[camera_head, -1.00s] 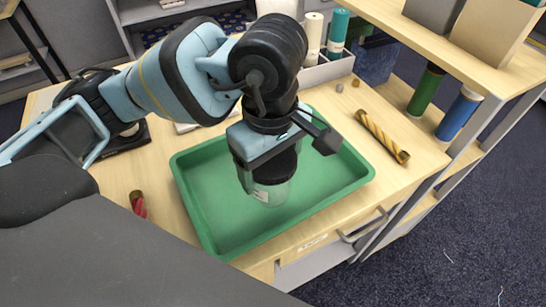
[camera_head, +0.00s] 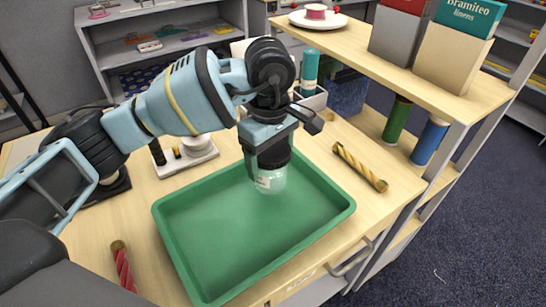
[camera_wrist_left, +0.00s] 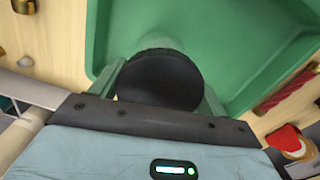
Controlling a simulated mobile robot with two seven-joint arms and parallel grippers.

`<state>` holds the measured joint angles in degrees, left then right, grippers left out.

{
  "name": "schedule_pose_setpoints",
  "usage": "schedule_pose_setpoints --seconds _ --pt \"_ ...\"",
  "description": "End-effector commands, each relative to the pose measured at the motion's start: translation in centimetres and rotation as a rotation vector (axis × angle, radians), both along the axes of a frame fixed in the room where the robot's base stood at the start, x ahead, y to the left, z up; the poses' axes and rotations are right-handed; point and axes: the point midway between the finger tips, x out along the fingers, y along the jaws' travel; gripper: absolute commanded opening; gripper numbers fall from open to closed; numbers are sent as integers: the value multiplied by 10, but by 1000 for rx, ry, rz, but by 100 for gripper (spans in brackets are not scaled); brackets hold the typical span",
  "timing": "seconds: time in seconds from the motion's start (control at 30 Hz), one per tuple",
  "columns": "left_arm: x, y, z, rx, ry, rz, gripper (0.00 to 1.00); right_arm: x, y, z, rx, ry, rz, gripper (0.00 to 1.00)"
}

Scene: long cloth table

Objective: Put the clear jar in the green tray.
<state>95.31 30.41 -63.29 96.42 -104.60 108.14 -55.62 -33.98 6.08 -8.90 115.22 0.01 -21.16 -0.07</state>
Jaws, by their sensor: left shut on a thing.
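The clear jar (camera_head: 272,181) has a dark lid, which shows in the left wrist view (camera_wrist_left: 160,80) between my fingers. My left gripper (camera_head: 268,152) is shut on the jar near its lid and holds it upright. The jar is over the back part of the green tray (camera_head: 230,235) in the head view. I cannot tell whether its base touches the tray floor. The tray lies flat on the wooden table and looks empty otherwise; it also shows in the left wrist view (camera_wrist_left: 235,35). My right gripper is not in view.
A yellow striped tube (camera_head: 360,167) lies right of the tray, and a red striped tube (camera_head: 123,266) lies left of it. A white block (camera_head: 187,157) stands behind the tray.

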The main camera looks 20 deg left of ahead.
Motion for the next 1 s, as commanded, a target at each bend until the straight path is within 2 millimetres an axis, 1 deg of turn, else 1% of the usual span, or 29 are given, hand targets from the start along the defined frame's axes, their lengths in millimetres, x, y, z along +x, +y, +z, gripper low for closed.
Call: schedule_pose_setpoints --seconds 0.03,0.1,0.2,0.47,0.57,0.8,1.0 --pt "8 1 0 -1 0 1 52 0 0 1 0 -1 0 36" --pt "17 2 -1 0 0 1 52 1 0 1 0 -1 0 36" --pt "25 3 -2 0 0 0 52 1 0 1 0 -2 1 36" --pt "28 3 -3 0 0 -1 52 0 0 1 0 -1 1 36" --pt "33 4 -3 0 0 -1 52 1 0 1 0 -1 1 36" --pt "33 5 -34 0 1 -1 52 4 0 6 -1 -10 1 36" --pt "34 5 -38 1 0 -2 52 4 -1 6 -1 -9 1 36"
